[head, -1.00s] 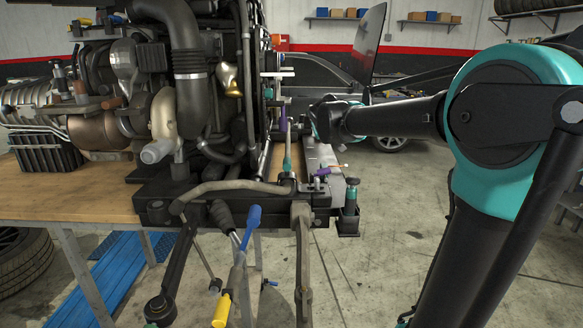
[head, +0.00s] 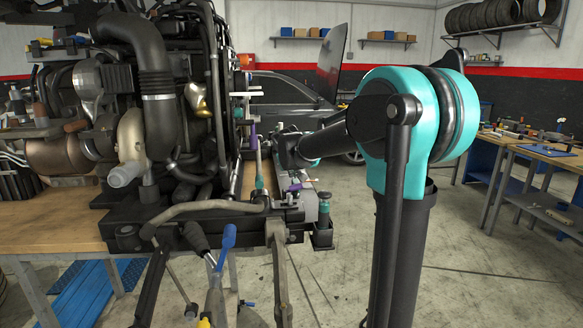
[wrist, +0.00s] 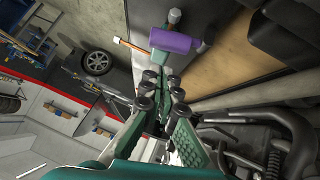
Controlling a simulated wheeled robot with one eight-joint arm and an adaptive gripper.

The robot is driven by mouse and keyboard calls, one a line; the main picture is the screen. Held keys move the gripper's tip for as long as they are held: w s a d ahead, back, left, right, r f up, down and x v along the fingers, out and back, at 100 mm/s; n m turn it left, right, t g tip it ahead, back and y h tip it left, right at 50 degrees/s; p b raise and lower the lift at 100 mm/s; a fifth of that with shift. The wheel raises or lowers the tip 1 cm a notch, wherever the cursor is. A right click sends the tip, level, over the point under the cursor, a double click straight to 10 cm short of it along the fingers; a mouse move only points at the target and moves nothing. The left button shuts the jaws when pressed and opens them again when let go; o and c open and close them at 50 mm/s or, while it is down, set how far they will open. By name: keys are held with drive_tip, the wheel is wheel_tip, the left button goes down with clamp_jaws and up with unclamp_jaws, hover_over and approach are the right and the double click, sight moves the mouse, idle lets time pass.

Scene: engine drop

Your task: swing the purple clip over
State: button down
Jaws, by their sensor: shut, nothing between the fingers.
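A purple cylinder-shaped piece (wrist: 175,41), which looks like the purple clip, lies just beyond my fingertips in the wrist view, beside a rod with an orange end. In the head view a small purple piece (head: 294,187) shows low beside the engine stand, and another purple upright piece (head: 253,136) stands higher, near the engine's right side. My gripper (wrist: 161,82) is shut and empty, its tips apart from the purple piece. In the head view my arm's far end is by the engine's right side, and the fingers are not clear there.
The engine (head: 150,110) with hoses fills the left, on a wooden bench (head: 60,225). A small black cup with a teal-topped tool (head: 323,225) stands at the stand's right corner. A car (head: 290,95) is behind. A workbench (head: 545,150) stands right. Floor between is open.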

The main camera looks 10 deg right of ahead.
sight(299, 184)
drive_tip(key=shift+d+f, duration=0.15)
drive_tip(key=shift+f, duration=0.45)
drive_tip(key=shift+d+f, duration=0.15)
drive_tip(key=shift+f, duration=0.4)
drive_tip(key=shift+d+f, duration=0.65)
drive_tip(key=shift+d, duration=0.2)
drive_tip(key=shift+a, duration=0.1)
